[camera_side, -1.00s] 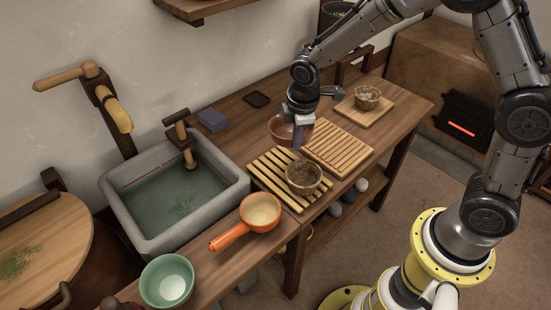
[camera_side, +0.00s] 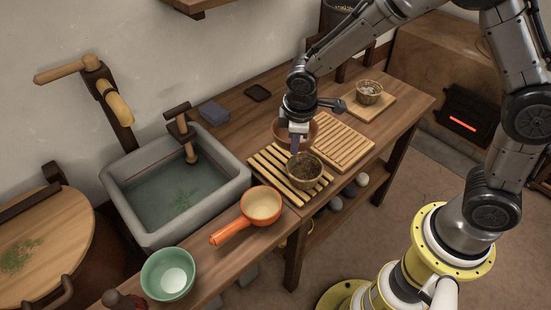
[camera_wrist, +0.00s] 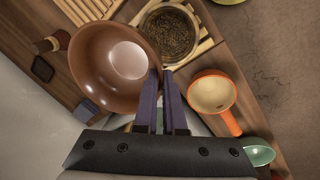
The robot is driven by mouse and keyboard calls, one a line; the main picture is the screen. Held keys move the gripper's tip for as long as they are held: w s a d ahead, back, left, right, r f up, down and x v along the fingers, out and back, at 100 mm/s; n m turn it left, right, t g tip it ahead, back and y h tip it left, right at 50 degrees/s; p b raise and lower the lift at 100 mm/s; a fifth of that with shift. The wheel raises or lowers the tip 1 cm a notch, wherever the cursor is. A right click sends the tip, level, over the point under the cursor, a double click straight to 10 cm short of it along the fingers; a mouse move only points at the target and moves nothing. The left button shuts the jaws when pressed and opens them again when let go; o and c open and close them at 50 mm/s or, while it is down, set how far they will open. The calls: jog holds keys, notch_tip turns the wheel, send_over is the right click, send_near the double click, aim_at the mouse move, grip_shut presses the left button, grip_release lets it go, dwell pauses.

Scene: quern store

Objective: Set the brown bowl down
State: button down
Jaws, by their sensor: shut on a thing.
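The brown bowl (camera_side: 312,131) is partly hidden behind my gripper in the side view. In the wrist view the brown bowl (camera_wrist: 92,62) shows its smooth, empty inside. My gripper (camera_side: 294,148) is shut on the bowl's near rim; its two dark fingers (camera_wrist: 158,82) pinch the wall in the wrist view. The bowl is upright or nearly so, by the slatted racks. I cannot tell whether its base touches anything.
A grain-filled bowl (camera_side: 306,168) sits on the left slatted rack (camera_side: 265,168), close to my fingers. The right slatted rack (camera_side: 350,148) is empty. An orange pan (camera_side: 262,203), green bowl (camera_side: 167,274) and stone sink (camera_side: 235,185) lie nearby. Another bowl (camera_side: 369,92) stands on a board.

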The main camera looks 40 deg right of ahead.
jog(key=w+f, duration=0.3)
jog(key=f, duration=0.1)
jog(key=w+a+f, duration=0.1)
jog(key=w+f, duration=0.1)
jog(key=shift+w+f, duration=0.15)
jog(key=shift+w, duration=0.15)
jog(key=shift+a+f, duration=0.1)
jog(key=shift+f, duration=1.4)
jog(key=shift+f, duration=0.1)
jog(key=c, duration=1)
grip_release()
jog(key=shift+f, duration=0.1)
